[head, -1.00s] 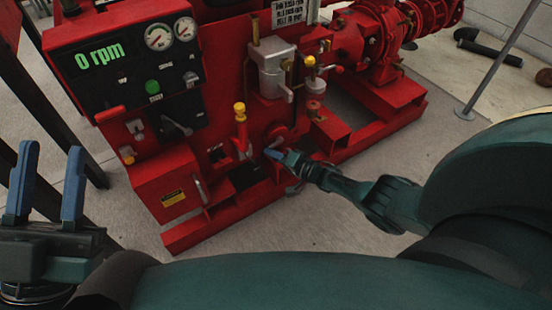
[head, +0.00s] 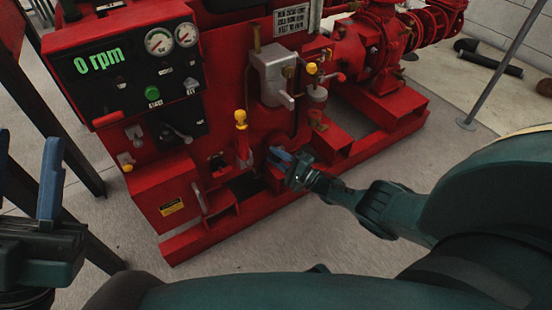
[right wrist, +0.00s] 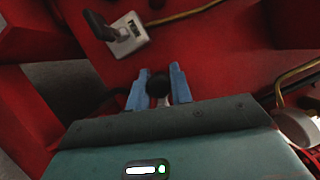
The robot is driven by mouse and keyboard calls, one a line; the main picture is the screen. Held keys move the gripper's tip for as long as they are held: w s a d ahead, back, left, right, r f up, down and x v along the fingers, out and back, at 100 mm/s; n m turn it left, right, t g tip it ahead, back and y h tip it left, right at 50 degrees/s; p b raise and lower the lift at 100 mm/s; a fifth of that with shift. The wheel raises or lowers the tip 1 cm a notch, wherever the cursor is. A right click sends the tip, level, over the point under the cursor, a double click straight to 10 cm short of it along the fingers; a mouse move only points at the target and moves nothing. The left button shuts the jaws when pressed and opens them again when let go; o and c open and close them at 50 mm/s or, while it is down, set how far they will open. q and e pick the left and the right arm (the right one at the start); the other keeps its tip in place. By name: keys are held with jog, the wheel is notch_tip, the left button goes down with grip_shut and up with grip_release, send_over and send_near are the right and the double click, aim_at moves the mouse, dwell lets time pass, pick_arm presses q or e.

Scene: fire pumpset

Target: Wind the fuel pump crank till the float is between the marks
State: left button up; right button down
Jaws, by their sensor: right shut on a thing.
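The red fire pumpset (head: 215,240) stands in front of me. My right gripper (head: 280,156) is low on its front side, right of a yellow-topped lever (head: 241,122). In the right wrist view my right gripper (right wrist: 157,88) has its blue fingers shut on a round black knob (right wrist: 158,86), which I take to be the crank's knob. The crank's arm is mostly hidden by the gripper. My left gripper (head: 27,175) is at the left edge, fingers up, apart and empty. I cannot make out the float or its marks.
The control panel (head: 128,72) reads 0 rpm and has two gauges and a green button (head: 152,93). A small plate with a dark lever (right wrist: 127,35) is beyond my right fingers. A grey metal housing (head: 272,75) sits above the gripper. Bare floor lies in front of the base.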

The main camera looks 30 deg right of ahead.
jog(key=shift+w+r, duration=0.1)
jog(key=shift+r, duration=0.1)
dwell(0.4)
jog(key=c, duration=1.3)
grip_release()
pick_arm(q)
jog(key=shift+f, duration=0.1)
pick_arm(e)
jog(key=shift+o, duration=0.2)
jog(key=shift+f, duration=0.1)
jog(key=shift+s+d, duration=0.1)
jog(key=shift+s, duration=0.1)
pick_arm(q)
jog(key=f+n+y+p, duration=0.1)
jog(key=n+y, duration=0.1)
jog(key=f+n+y+p, duration=0.2)
jog(key=shift+w+d+f+n+y, duration=0.2)
jog(key=shift+w+n+y, duration=0.1)
jog(key=shift+w, duration=0.1)
pick_arm(e)
jog(key=v, duration=1.2)
jog(key=shift+s+f, duration=0.15)
jog(key=shift+s, duration=0.25)
jog(key=shift+d, duration=0.15)
